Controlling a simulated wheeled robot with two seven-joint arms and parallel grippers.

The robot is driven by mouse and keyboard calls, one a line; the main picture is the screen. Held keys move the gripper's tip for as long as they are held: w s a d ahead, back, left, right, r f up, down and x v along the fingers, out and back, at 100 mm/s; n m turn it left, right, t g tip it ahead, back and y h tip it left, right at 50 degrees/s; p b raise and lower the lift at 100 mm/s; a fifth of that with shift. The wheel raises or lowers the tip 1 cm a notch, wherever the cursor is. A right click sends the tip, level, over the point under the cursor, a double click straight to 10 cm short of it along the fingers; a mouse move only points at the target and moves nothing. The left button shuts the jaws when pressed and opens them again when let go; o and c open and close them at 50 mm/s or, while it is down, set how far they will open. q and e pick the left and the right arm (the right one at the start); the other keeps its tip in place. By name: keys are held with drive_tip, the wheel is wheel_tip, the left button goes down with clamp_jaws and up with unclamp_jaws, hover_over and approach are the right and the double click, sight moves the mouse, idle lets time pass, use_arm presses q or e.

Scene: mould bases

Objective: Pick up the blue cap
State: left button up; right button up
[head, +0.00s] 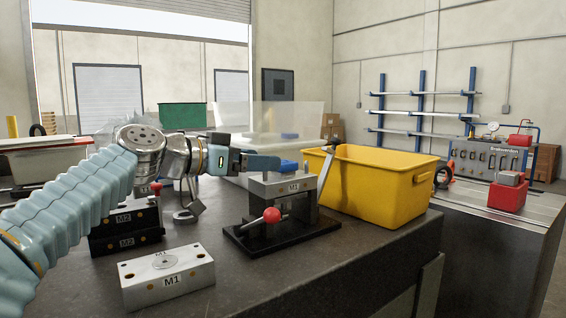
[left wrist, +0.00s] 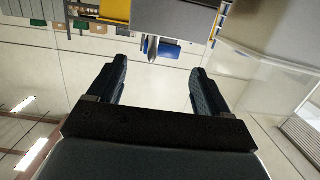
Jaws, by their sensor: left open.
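No part that I can surely tell as the blue cap shows. A small blue thing (head: 288,166) shows just behind the silver M1 mould block (head: 283,187), partly hidden by my left gripper and the block. In the left wrist view a blue thing (left wrist: 169,48) shows far beyond the fingers; I cannot tell if it is the same one. My left gripper (head: 268,163) reaches in from the left, just above and left of that block. In the left wrist view its two fingers (left wrist: 157,88) are apart with nothing between them. My right gripper is not in view.
The M1 block sits on a black base with a red-knobbed lever (head: 271,215). A loose M1 block (head: 168,280) lies in front, and black M2 blocks (head: 125,230) stand left. A yellow bin (head: 395,195) stands right. The dark tabletop (head: 300,270) is clear at front right.

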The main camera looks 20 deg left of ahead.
sight(283, 166)
use_arm(q)
drive_tip(key=p+x, duration=0.1)
drive_tip(key=x, duration=0.4)
drive_tip(key=shift+w+d+f, duration=0.1)
drive_tip(key=shift+w+f, duration=0.05)
drive_tip(key=shift+f, duration=0.05)
drive_tip(key=c, duration=1)
